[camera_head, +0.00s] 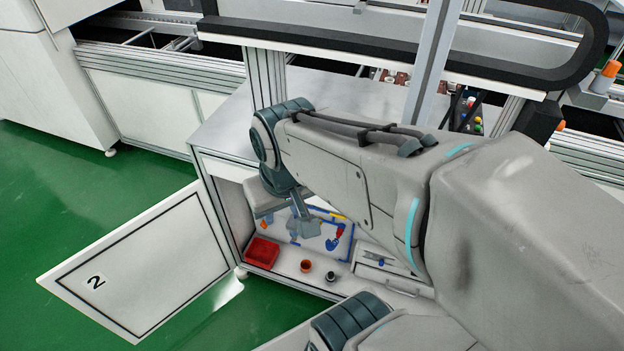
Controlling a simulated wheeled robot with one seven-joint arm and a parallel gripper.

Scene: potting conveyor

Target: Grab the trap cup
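Inside the open cabinet, a small orange-brown cup (306,266) stands on the cabinet floor. A small dark round item (331,277) stands just right of it. I cannot tell for sure which of the two is the trap cup. My gripper (306,230) points down into the cabinet opening, above and behind both items in the picture and apart from them. Its fingers are too small and too close to the background to tell if they are open. Nothing is clearly held.
A red bin (262,252) stands left of the cup. Behind is a blue-edged board (328,232) with coloured tools. A drawer or tray (382,262) lies to the right. The cabinet door (140,268), marked 2, is swung open left. The grey tabletop (222,122) sits above.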

